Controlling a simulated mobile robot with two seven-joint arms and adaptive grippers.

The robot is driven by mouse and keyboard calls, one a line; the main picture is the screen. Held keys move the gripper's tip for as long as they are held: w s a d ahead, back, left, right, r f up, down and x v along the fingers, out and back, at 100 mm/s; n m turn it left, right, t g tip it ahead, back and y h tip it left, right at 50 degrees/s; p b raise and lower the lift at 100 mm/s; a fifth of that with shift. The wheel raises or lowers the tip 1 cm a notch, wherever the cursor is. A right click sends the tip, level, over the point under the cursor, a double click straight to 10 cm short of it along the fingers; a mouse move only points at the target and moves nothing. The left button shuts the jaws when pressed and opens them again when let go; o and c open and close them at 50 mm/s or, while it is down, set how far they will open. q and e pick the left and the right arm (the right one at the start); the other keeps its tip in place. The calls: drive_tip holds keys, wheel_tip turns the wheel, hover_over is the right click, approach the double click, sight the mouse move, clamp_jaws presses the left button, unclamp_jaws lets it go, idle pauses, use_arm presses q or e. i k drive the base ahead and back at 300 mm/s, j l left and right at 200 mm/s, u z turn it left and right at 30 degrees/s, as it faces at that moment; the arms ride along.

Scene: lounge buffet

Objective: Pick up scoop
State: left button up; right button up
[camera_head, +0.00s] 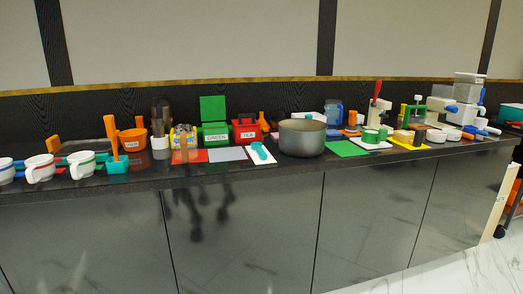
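A small teal scoop (260,151) lies on a white mat (268,158) near the front edge of the counter. It is left of a large grey pot (303,138) and in front of a red box labelled ICE (246,132). Another scoop-like tool, a teal block shape (117,165) with an upright orange handle (111,136), stands farther left. From this distance I cannot tell which one the task means. Neither of my grippers is in view.
The dark counter (210,176) runs across the view, crowded with things. White cups (40,169) stand at left, a green box (215,133) behind, a green mat (347,149) right of the pot. Appliances fill the right end. The floor (460,270) shows at lower right.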

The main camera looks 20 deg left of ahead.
sight(257, 146)
drive_tip(key=i+l+u, duration=0.25)
drive_tip(key=i+l, duration=0.15)
drive_tip(key=l, duration=0.25)
drive_tip(key=i+l+u, duration=0.1)
drive_tip(key=l, duration=0.3)
drive_tip(key=i, duration=0.1)
